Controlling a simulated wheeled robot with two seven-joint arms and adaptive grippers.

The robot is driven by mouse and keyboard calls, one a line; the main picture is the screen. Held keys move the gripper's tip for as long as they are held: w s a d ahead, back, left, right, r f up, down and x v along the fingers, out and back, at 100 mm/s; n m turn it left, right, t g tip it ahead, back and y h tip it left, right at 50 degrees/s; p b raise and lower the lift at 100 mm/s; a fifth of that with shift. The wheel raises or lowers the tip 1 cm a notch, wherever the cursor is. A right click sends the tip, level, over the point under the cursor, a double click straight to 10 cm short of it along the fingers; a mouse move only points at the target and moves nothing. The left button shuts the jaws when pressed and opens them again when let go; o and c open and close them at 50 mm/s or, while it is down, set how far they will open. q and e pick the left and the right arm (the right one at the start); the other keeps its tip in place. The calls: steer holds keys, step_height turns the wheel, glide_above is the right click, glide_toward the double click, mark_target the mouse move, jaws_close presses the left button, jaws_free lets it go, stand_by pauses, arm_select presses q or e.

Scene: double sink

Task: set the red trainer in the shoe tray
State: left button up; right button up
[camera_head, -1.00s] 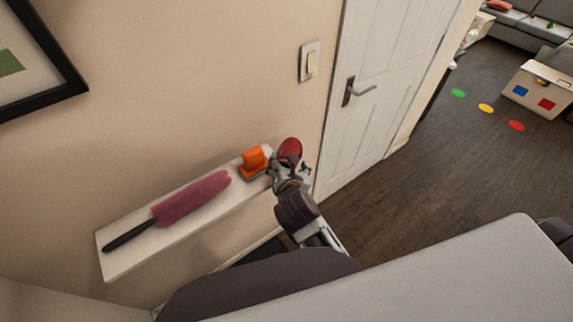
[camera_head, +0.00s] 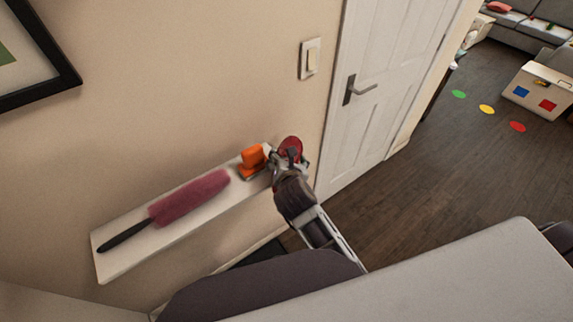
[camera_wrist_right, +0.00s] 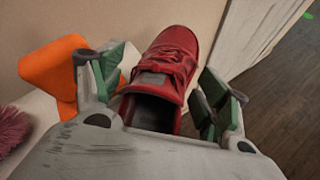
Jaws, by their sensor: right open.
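The red trainer (camera_head: 291,144) stands at the right end of the white wall shelf, partly hidden by my right gripper (camera_head: 289,161). In the right wrist view the trainer (camera_wrist_right: 172,62) has its toe pointing away and its heel opening towards the palm. My right gripper (camera_wrist_right: 165,85) is open, with green-padded fingers on either side of the trainer. I cannot tell whether they touch it. A dark, flat, pale-edged thing (camera_head: 256,256) low below the shelf may be the shoe tray; my body hides part of it. My left gripper is not in view.
The white shelf (camera_head: 120,258) also bears a pink duster (camera_head: 190,197) with a black handle and an orange object (camera_head: 252,158) close left of the trainer. A white door (camera_head: 375,90) stands to the right. Open wooden floor (camera_head: 415,190) lies beyond it.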

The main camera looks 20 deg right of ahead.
steer(key=shift+w+d+f, duration=0.1)
steer(key=shift+w+f, duration=0.05)
steer(key=shift+w, duration=0.2)
steer(key=shift+c, duration=0.3)
steer(key=c, duration=1)
